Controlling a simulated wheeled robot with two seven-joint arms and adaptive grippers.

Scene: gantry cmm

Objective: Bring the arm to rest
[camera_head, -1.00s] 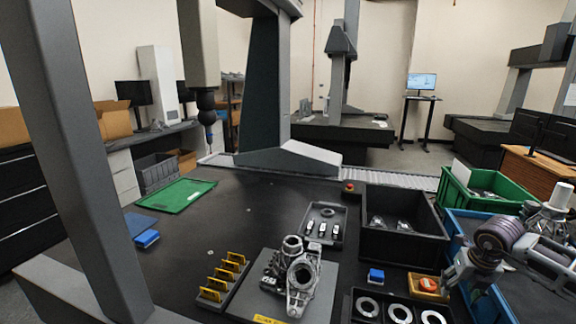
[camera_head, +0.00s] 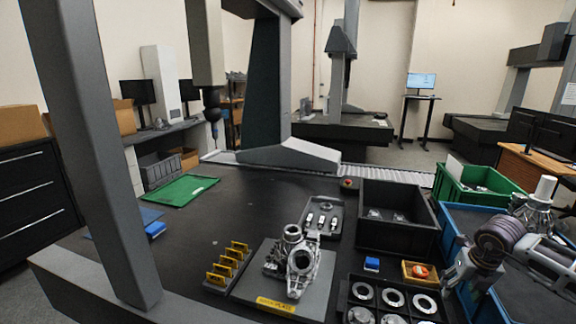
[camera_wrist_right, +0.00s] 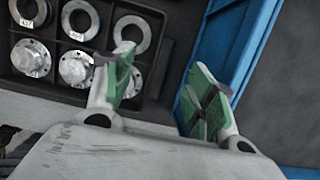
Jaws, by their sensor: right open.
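My right gripper (camera_head: 468,284) shows at the right of the head view, on my right arm (camera_head: 492,245), which comes in from the right edge. It hangs over the blue-edged bin area, just right of the black ring tray (camera_head: 392,292). In the right wrist view the gripper (camera_wrist_right: 165,85) is open, its green-padded fingers wide apart with nothing between them. One fingertip is over the ring tray (camera_wrist_right: 172,60) and the other is over the blue bin edge (camera_wrist_right: 240,45). How high it is cannot be told. My left gripper is not in view.
A metal casting (camera_head: 303,262) stands on a grey plate (camera_head: 268,285), beside yellow clips (camera_head: 228,262). The left-middle table is largely bare.

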